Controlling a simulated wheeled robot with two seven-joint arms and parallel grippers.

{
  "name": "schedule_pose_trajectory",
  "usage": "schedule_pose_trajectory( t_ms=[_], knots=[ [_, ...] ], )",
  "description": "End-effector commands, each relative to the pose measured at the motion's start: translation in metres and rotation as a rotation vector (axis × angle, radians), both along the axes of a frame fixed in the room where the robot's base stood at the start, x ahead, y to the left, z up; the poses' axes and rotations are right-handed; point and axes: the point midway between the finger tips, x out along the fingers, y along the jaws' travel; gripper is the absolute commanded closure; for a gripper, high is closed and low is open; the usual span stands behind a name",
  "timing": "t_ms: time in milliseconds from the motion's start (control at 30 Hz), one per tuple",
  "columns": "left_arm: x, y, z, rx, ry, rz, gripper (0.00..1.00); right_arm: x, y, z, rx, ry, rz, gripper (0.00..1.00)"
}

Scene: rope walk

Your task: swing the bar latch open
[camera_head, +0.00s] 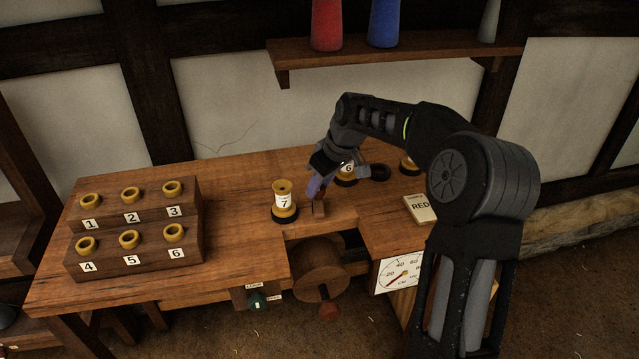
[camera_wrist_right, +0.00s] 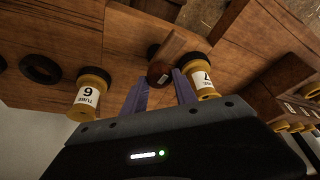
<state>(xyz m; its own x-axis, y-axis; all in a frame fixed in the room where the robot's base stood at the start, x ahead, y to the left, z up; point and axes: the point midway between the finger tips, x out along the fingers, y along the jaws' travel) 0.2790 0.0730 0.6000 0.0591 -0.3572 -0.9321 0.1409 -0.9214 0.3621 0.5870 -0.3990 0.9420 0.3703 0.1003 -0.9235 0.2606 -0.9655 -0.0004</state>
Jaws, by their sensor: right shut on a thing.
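The bar latch (camera_head: 319,209) is a short wooden bar on the workbench top, just right of the spool marked 7. In the right wrist view the wooden bar (camera_wrist_right: 176,45) has a dark reddish-brown round knob (camera_wrist_right: 158,72) at its near end, with a small label. My right gripper (camera_head: 316,188) reaches down to the latch from above. In the right wrist view its purple fingers (camera_wrist_right: 158,80) stand on either side of the knob, shut on it. The fingers hide part of the latch in the head view. My left gripper is not in view.
Spool 7 (camera_head: 284,202) stands close left of my right gripper, spool 6 (camera_head: 346,175) close behind it. A dark ring (camera_head: 376,173) lies behind right. A RED card (camera_head: 419,208), a dial (camera_head: 400,274) and a wooden drum (camera_head: 318,268) are nearer. A numbered rack (camera_head: 135,250) stands left.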

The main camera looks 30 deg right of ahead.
Motion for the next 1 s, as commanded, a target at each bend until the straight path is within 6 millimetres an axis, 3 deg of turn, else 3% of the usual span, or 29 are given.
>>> schedule_pose_trajectory(
  t_ms=[500,533,767,1000],
  knots=[
    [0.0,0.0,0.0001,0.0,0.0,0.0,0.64,-0.0003,0.0,-0.0004,0.0,0.002,0.028,1.0],
    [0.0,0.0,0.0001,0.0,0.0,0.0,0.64,-0.0003,0.0,-0.0004,-0.001,0.002,0.028,0.64],
    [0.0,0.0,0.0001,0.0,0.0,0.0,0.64,-0.0003,-0.0001,-0.0003,-0.001,0.002,0.027,0.46],
    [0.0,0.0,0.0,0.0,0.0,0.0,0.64,-0.0003,-0.0002,0.0003,-0.001,0.001,0.027,0.46]
  ],
)
